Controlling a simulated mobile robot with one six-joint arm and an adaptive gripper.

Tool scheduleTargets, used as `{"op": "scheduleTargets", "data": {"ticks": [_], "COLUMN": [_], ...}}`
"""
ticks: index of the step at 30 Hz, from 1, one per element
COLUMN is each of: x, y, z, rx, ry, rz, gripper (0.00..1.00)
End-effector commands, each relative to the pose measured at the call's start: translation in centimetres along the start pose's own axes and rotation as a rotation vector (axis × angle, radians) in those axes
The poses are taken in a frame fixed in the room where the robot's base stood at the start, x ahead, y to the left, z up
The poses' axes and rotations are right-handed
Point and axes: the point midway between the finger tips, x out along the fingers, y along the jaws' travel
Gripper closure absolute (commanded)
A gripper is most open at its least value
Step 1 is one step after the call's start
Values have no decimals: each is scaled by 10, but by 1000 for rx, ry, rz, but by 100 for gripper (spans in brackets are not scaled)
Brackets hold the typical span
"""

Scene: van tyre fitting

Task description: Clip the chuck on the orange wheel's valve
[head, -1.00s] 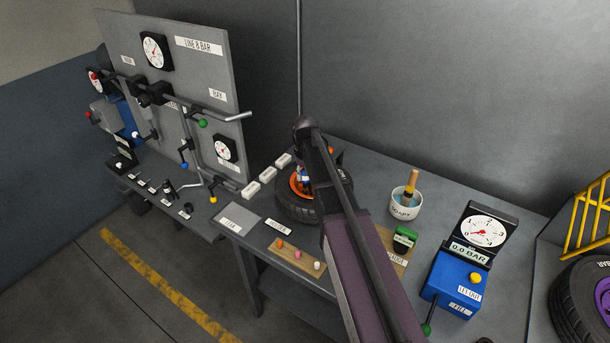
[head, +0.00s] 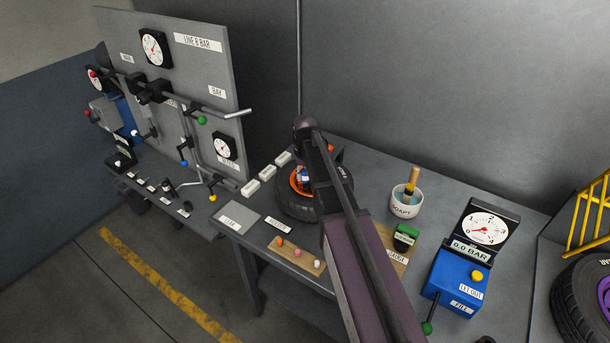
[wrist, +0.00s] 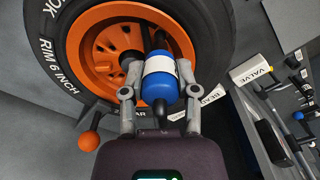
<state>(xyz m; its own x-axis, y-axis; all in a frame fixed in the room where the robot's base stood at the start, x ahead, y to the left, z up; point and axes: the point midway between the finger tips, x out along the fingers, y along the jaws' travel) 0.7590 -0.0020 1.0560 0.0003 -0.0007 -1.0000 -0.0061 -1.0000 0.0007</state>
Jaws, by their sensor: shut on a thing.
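The orange wheel (head: 297,185), an orange rim in a black tyre, lies flat on the bench and also fills the upper part of the wrist view (wrist: 104,40). My gripper (wrist: 160,85) is shut on the chuck (wrist: 159,80), a blue cylinder with a white band. The chuck is over the rim, and its dark end points into it. The valve is not clearly seen; the chuck covers that area, so I cannot tell whether they touch. In the head view my arm hides most of the gripper, and a little of the chuck (head: 304,174) shows.
An orange ball (wrist: 88,141) is left of my gripper. A pipe board (head: 190,60) stands at the left.

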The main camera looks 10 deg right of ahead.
Motion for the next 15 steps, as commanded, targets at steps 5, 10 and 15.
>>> {"op": "scheduleTargets", "data": {"ticks": [5, 10, 15], "x": [4, 4, 4], "y": [0, 0, 0], "z": [0, 0, 0], "rx": [0, 0, 0], "ry": [0, 0, 0], "rz": [0, 0, 0], "gripper": [100, 34, 20]}}
